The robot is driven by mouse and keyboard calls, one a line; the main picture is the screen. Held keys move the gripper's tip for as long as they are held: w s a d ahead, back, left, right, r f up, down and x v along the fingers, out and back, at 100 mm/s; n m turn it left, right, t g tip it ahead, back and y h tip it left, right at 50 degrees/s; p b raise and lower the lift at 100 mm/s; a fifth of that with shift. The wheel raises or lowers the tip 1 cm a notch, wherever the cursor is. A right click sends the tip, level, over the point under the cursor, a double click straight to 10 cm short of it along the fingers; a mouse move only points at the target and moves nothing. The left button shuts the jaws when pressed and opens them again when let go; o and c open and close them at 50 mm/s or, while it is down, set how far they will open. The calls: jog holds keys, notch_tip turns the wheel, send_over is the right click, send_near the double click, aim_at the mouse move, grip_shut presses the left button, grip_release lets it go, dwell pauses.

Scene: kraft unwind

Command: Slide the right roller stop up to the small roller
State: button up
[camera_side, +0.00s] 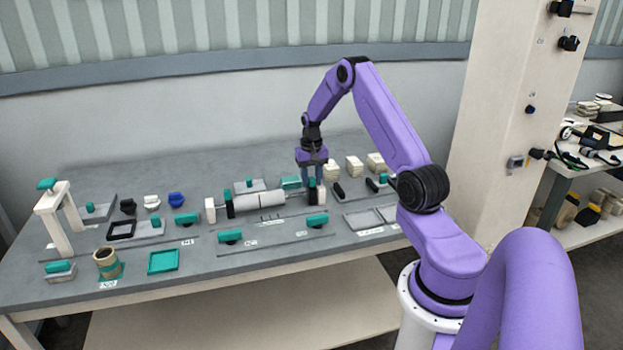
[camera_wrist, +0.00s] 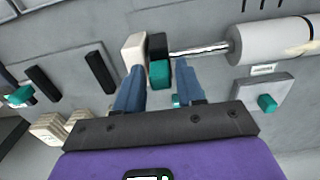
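The right roller stop is a black block (camera_wrist: 157,47) with a teal knob (camera_wrist: 159,73), on a metal rod (camera_wrist: 200,50) beside a white end post (camera_wrist: 132,52). In the side view the stop (camera_side: 312,194) is partly hidden by my fingers. My gripper (camera_wrist: 160,72) is low over the stop, its blue fingers apart on either side of the teal knob; I see no clear contact. White rollers (camera_side: 258,201) sit on the rod in the side view. A bare stretch of rod separates the stop from the nearest roller (camera_wrist: 270,42). I cannot tell the small roller for sure.
Another black stop with a teal top (camera_side: 229,206) and a white post (camera_side: 210,210) stand at the left end. White stacked blocks (camera_side: 353,166) and black bars (camera_wrist: 99,72) lie near the right end. Teal-knobbed plates (camera_wrist: 266,103) lie close to the rod.

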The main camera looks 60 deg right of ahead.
grip_shut()
jog(key=shift+w+a, duration=1.45)
jog(key=shift+o, duration=1.9)
grip_release()
jog(key=shift+r, duration=0.1)
notch_tip(320, 180, up, 17)
jog(key=shift+r, duration=0.15)
jog(key=shift+c, duration=0.2)
